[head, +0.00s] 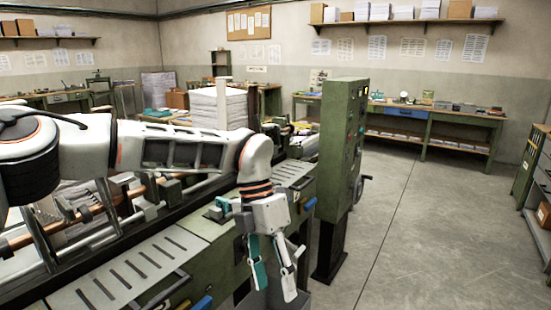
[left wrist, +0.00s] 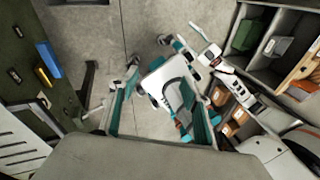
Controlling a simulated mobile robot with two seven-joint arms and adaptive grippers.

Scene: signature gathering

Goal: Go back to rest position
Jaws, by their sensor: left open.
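My left arm reaches in from the left in the head view, bends over the long green machine and hangs down at the wrist. My left gripper (head: 274,284) points down beside the machine's front edge, with its teal-padded fingers spread and nothing between them. In the left wrist view the same two fingers (left wrist: 158,112) stand wide apart, with my own base below between them. White and teal parts at the right of that view look like my right arm; whether its gripper is open or shut is unclear. The head view does not show the right gripper.
The green machine (head: 155,270) with a slotted plate runs along the left. A tall green control cabinet (head: 340,135) stands just past my left gripper. Shelving (head: 537,195) is at the right edge. A workbench (head: 440,140) lines the back. The concrete floor (head: 420,240) between is clear.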

